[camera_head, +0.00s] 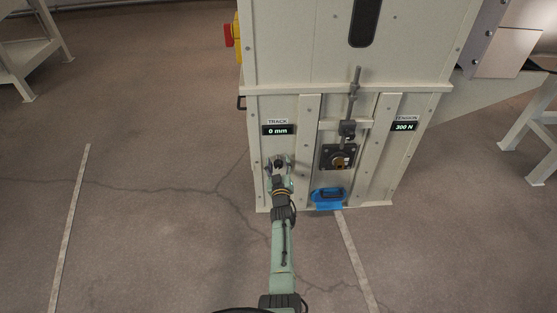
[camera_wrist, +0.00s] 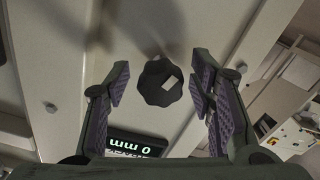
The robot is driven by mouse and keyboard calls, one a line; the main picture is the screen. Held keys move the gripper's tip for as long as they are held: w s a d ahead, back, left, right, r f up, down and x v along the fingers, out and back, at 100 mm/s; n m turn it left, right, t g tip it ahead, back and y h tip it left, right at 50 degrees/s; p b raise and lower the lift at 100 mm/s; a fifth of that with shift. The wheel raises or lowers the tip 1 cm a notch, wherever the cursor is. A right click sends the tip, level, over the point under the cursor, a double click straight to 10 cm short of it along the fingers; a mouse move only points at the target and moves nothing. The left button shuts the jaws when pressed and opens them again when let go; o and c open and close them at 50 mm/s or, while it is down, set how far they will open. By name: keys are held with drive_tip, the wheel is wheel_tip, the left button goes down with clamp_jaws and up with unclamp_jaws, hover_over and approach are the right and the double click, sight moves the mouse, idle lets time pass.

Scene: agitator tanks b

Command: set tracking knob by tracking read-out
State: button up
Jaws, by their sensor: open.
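The tracking knob (camera_wrist: 158,83) is dark and lobed with a pale mark on its face. In the wrist view it sits between the two open fingers of my gripper (camera_wrist: 160,95), with gaps on both sides. The tracking read-out (camera_head: 278,130) shows 0 mm under a TRACK label. It also shows upside down in the wrist view (camera_wrist: 135,143). In the head view my gripper (camera_head: 279,165) is in front of the panel, just below the read-out, and mostly hides the knob.
A second read-out (camera_head: 404,127) shows 300 N at the right. A vertical rod with a bracket (camera_head: 348,130) and a square plate (camera_head: 338,157) stand right of my gripper. A blue item (camera_head: 328,198) is at the panel's foot. A red and yellow switch (camera_head: 232,36) is upper left. Floor at left is clear.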

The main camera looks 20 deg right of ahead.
sight(278, 130)
wheel_tip(278, 130, up, 10)
drive_tip(key=shift+f, duration=0.1)
idle(0.4)
idle(0.4)
